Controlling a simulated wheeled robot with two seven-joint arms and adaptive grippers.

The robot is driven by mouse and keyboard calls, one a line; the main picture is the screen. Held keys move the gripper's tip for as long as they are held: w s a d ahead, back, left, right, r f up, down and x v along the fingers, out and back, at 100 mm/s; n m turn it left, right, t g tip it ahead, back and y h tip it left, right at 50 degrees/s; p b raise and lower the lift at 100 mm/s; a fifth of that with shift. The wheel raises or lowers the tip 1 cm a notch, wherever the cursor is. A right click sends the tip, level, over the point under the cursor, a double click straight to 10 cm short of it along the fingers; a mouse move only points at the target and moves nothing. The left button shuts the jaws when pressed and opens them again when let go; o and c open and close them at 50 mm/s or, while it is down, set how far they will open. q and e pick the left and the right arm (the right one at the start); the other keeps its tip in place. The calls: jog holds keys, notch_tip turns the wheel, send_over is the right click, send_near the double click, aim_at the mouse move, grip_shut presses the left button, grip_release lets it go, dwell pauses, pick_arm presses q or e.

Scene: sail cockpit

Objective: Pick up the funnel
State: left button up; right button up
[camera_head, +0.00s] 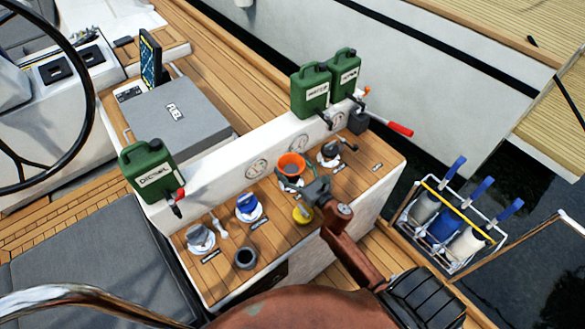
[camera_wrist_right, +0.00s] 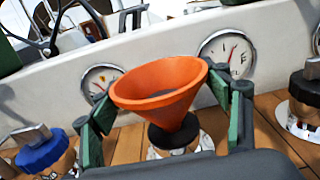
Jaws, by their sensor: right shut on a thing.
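The orange funnel (camera_head: 292,163) is upright with its wide mouth up, over the wooden counter. It also shows large in the right wrist view (camera_wrist_right: 160,85), between the two green-padded fingers. My right gripper (camera_head: 293,182) reaches in from the lower right and is shut on the funnel. A dark round fitting (camera_wrist_right: 172,137) on a pale base is right below the cone. The funnel's spout is hidden, so I cannot tell if it is inside the fitting or above it. My left gripper is not in view.
On the counter (camera_head: 225,278) stand a blue cap (camera_head: 248,207), a grey cap (camera_head: 200,238), a yellow cap (camera_head: 302,214) and a dark cup (camera_head: 246,258).

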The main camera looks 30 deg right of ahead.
jog(key=shift+r, duration=0.1)
jog(key=shift+r, duration=0.5)
notch_tip(320, 180, up, 3)
jog(key=shift+f+p, duration=0.2)
jog(key=shift+p, duration=0.45)
jog(key=s+r, duration=0.1)
jog(key=s+a+r+p, duration=0.1)
jog(key=r, duration=0.1)
jog(key=s+a+r+p, duration=0.1)
jog(key=s+r, duration=0.1)
jog(key=s+a+r+p, duration=0.1)
jog(key=s+a+r, duration=0.3)
jog(key=s, duration=0.4)
jog(key=shift+s+r+p, duration=0.2)
jog(key=shift+s+p, duration=0.05)
jog(key=shift+p, duration=0.1)
notch_tip(320, 180, up, 3)
jog(key=p, duration=0.3)
jog(key=shift+s, duration=0.1)
jog(key=shift+f, duration=0.1)
